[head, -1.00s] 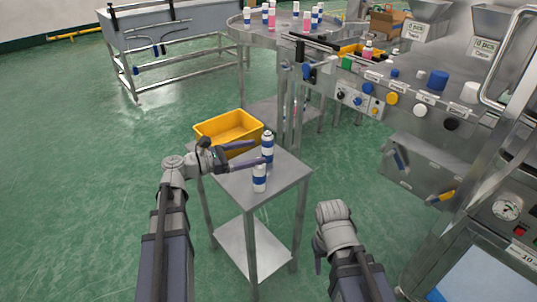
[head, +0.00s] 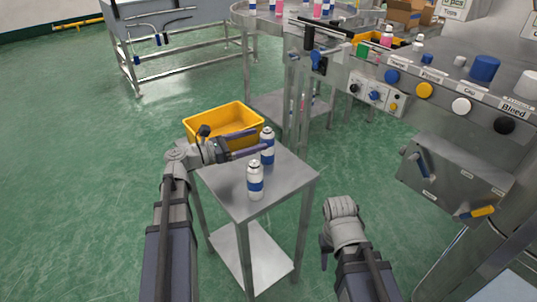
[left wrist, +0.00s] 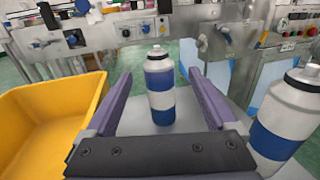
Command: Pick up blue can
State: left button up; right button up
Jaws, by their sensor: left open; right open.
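Two white cans with blue bands stand upright on a small steel table (head: 225,187). The back blue can (head: 267,141) is near the yellow bin, and the front blue can (head: 255,183) is nearer to me. My left gripper (head: 262,143) is open and level, with its purple fingers pointing at the back can. In the left wrist view that can (left wrist: 160,88) shows in the gap between the two fingertips; contact cannot be told. The front can (left wrist: 282,122) is outside the right finger there. My right gripper (head: 325,252) hangs low right of the table, empty.
A machine panel with knobs (head: 425,91) stands at the right. A conveyor table (head: 245,20) with more cans is behind. Open green floor lies left.

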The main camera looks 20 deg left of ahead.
pick_arm(q)
jog(key=shift+w+f+b, duration=0.1)
jog(key=shift+f+b, duration=1.5)
jog(key=shift+f, duration=0.4)
jog(key=shift+x, duration=3.95)
jog(key=shift+c, duration=0.3)
grip_shut()
